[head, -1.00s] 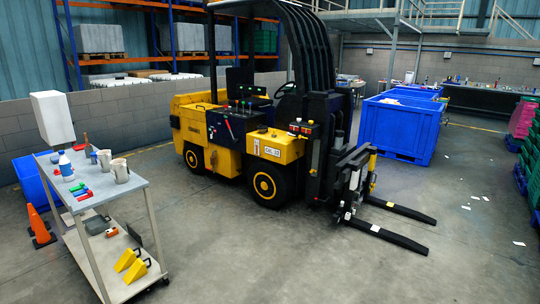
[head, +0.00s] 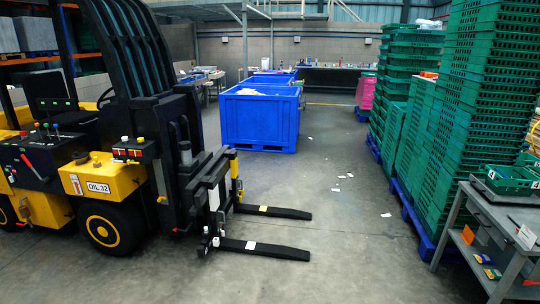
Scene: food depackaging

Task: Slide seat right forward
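The yellow and black forklift (head: 105,170) stands at the left of the head view, with its forks pointing right. Its black seat (head: 50,92) is at the left, behind a dark panel with small levers (head: 50,138), one of them red-handled. A dark steering wheel (head: 105,97) is right of the seat, partly hidden by the mast. The lower part of the seat and any seat rail or slide lever cannot be made out. My gripper is not in view.
Two black forks (head: 265,249) lie low over the floor. Blue bins (head: 260,122) stand behind. Tall stacks of green crates (head: 480,110) and a grey table (head: 490,220) line the right. The concrete floor (head: 360,240) between is mostly clear, with scattered paper scraps.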

